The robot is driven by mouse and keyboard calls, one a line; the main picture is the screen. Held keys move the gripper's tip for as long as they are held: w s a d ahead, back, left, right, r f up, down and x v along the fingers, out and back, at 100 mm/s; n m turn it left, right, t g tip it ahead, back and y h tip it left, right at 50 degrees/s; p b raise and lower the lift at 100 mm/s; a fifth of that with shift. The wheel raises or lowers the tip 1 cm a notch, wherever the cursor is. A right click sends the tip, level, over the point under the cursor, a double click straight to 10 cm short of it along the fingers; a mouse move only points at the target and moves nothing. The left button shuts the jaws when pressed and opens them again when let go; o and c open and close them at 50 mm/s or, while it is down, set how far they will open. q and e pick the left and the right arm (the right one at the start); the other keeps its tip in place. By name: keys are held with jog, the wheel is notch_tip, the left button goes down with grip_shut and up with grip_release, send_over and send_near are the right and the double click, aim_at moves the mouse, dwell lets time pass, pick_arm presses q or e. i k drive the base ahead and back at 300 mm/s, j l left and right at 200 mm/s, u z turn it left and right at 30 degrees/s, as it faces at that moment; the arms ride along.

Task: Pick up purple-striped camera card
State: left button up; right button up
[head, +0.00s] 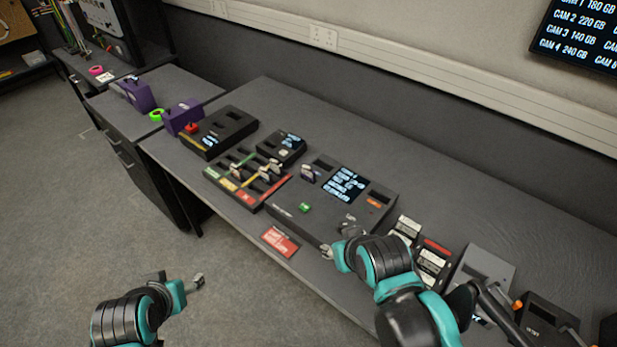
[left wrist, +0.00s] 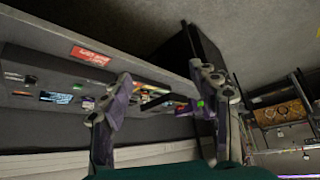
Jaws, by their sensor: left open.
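No card with a clear purple stripe can be made out. Several small cards (head: 247,172) stand in the tray with green, yellow and red lanes (head: 250,206). Another small card (head: 308,173), whose stripe colour is too small to tell, sits at the left of the large console (head: 374,213). My left gripper (head: 178,281) is open and empty over the floor, in front of the table and apart from the cards. In the left wrist view its fingers (left wrist: 165,112) are spread with nothing between them. My right gripper (head: 338,243) is at the console's front edge; its jaw gap is unclear.
A red label (head: 280,242) lies at the table's front edge. Black devices (head: 219,132) and purple blocks (head: 183,116) stand farther left. Labelled cases (head: 433,264) and a grey box (head: 484,270) stand to the right. The table behind the console is clear.

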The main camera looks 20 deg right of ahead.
aim_at(310, 175)
jog(key=z, duration=0.4)
jog(key=i+z, duration=0.1)
jog(key=z, duration=0.3)
jog(key=i+z, duration=0.1)
jog(key=z, duration=0.25)
jog(key=j+z, duration=0.1)
jog(key=z, duration=0.3)
jog(key=i+j+z, duration=0.1)
jog(key=i+j, duration=0.3)
jog(key=j, duration=0.1)
